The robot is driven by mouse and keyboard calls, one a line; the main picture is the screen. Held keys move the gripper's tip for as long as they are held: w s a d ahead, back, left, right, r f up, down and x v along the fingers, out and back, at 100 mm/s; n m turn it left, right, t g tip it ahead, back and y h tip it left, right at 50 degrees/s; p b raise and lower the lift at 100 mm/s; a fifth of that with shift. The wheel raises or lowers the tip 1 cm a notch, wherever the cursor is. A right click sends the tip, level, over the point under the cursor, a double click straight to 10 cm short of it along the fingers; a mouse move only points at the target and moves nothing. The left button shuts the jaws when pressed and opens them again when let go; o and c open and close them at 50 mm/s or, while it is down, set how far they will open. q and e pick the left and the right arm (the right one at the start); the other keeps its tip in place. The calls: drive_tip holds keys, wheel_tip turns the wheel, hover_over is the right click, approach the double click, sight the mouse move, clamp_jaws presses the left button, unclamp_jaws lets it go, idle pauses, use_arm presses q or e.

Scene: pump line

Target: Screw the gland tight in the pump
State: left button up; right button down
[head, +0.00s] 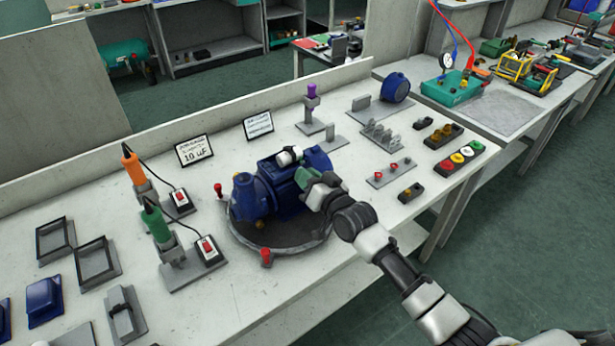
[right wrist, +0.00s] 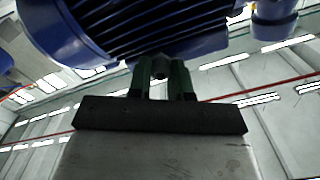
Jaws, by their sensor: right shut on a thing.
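The blue pump (head: 258,196) lies on a round dark plate (head: 240,232) on the white bench. Its finned blue housing also fills the top of the right wrist view (right wrist: 130,28). My right gripper (head: 318,186) is at the pump's right side, with its green fingers close to the housing. In the right wrist view, the fingers (right wrist: 160,80) are shut on a small dark part, the gland (right wrist: 159,68), just under the fins. How deep the gland sits in the pump is hidden. My left gripper is not in view.
Red knobs (head: 266,257) stand at the plate's edge. Left are an orange tool (head: 133,166) and a green tool (head: 157,224) on stands with red switches. Right are a rack of grey parts (head: 380,136) and a holder with red parts (head: 391,173).

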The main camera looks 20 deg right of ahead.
drive_tip(key=m, duration=0.7)
drive_tip(key=shift+p, duration=0.35)
drive_tip(key=m, duration=0.3)
drive_tip(key=shift+f, duration=0.1)
drive_tip(key=shift+m, duration=0.3)
drive_tip(key=m, duration=0.3)
drive_tip(key=shift+p, duration=0.3)
drive_tip(key=c, duration=1.1)
unclamp_jaws()
drive_tip(key=shift+f, duration=0.1)
